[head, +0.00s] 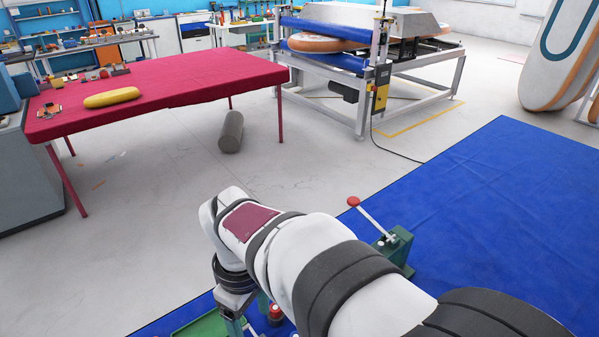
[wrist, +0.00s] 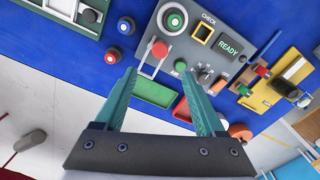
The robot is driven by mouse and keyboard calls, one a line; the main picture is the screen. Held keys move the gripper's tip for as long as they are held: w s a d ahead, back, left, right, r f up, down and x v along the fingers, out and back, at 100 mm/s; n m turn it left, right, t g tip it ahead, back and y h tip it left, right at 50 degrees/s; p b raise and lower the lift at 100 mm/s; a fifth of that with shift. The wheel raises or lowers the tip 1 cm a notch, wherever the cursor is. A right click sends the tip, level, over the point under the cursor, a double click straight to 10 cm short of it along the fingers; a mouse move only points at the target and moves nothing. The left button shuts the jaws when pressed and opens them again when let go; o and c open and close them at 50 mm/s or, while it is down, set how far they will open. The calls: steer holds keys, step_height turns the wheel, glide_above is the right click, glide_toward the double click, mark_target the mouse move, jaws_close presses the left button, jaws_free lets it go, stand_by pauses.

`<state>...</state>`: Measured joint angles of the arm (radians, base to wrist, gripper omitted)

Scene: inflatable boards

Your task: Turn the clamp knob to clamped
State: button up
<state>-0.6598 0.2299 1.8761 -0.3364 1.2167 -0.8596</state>
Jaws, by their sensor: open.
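My gripper (wrist: 160,76) is open and empty in the wrist view, its two teal fingers spread over the blue mat. Ahead of the fingers is a grey control panel (wrist: 205,52) marked CHECK and READY. A red-ball lever (wrist: 159,50) stands near the left finger. To the right is a yellow board (wrist: 272,92) with a black knob (wrist: 285,88). No clamp label is readable, so I cannot tell which is the clamp knob. In the head view my arm hides most of this.
A green tray (wrist: 154,93) lies between the fingers. An orange disc (wrist: 240,133) is beside the right finger. In the head view, a green box (head: 398,245) bears a red-ball lever (head: 353,202); blue mat (head: 500,210) beyond is clear.

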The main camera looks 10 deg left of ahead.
step_height(320, 180, down, 12)
steer(key=shift+r, duration=0.2)
jaws_close()
